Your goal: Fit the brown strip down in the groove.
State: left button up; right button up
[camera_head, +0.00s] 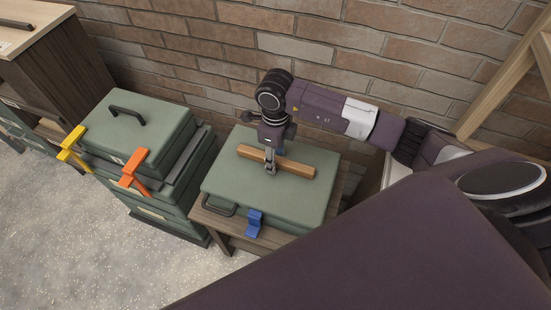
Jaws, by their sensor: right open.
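The brown strip (297,167) is a long, light wooden bar. It lies across the top of a green case (235,178), slanting from upper left to lower right. My right gripper (270,170) points down at the left-middle part of the strip, with its fingers open at the strip. The gripper hides part of the strip, and I cannot tell whether the fingers touch it. I cannot make out the groove for certain. My left gripper is not in view.
The case has a blue latch (254,222) and stands on a low wooden table (212,224). Stacked green cases (150,132) with orange and yellow latches stand to the left. A brick wall (215,45) is behind. Speckled floor (80,240) is clear at front left.

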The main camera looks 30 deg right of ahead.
aim_at(276, 158)
jog(key=shift+f, duration=0.2)
grip_shut()
jog(key=shift+r, duration=0.2)
notch_tip(276, 158, up, 20)
jog(key=b, duration=0.1)
dwell(0.5)
